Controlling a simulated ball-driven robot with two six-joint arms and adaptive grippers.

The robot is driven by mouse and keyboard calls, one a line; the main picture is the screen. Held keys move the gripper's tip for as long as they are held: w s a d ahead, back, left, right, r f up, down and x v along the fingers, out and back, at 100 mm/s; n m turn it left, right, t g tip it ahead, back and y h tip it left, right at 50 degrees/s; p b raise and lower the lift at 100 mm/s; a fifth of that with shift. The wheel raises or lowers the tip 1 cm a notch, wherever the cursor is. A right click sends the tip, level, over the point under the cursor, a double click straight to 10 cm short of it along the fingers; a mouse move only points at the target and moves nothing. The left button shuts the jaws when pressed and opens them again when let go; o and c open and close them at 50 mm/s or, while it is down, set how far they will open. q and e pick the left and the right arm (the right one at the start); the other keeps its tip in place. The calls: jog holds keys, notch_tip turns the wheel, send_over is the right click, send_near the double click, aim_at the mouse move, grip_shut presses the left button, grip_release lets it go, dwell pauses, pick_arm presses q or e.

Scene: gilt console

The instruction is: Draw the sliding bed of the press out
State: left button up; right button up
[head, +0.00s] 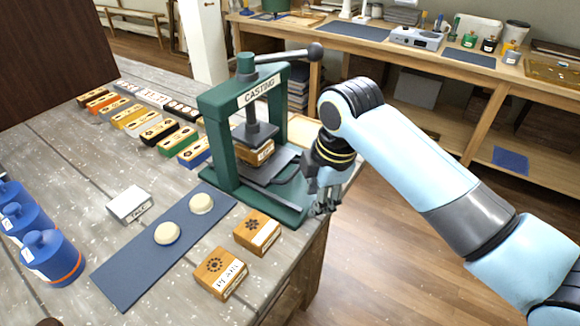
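The green press (221,135), labelled CASTING, stands at the table's right edge. Its dark sliding bed (262,172) sits low inside the frame, with a wooden block (257,155) on it beneath the screw's dark pressing plate. A dark bar-like part reaches from the bed's right side toward my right gripper (325,207). That gripper is at the press's right side, fingers pointing down, close to the base. Its wrist hides part of the bed's right end. I cannot tell whether the fingers touch the bed or how far apart they are. My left gripper is not in view.
A blue mat (130,272) with two pale discs lies left of the press. Two wooden blocks (222,272) (257,232) lie in front of it. Blue jars (50,258), a white box (130,205) and a row of coloured boxes (150,130) are farther left. Open floor lies right of the table.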

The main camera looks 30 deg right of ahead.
aim_at(288, 178)
jog(key=w+r+n+p, duration=0.2)
jog(key=w+r+n, duration=0.6)
jog(key=r, duration=0.1)
jog(key=shift+y, duration=0.3)
jog(key=x, duration=1)
jog(key=shift+s+d+f+p, duration=0.2)
jog(key=shift+s+d+p, duration=0.05)
jog(key=shift+s+p, duration=0.15)
grip_shut()
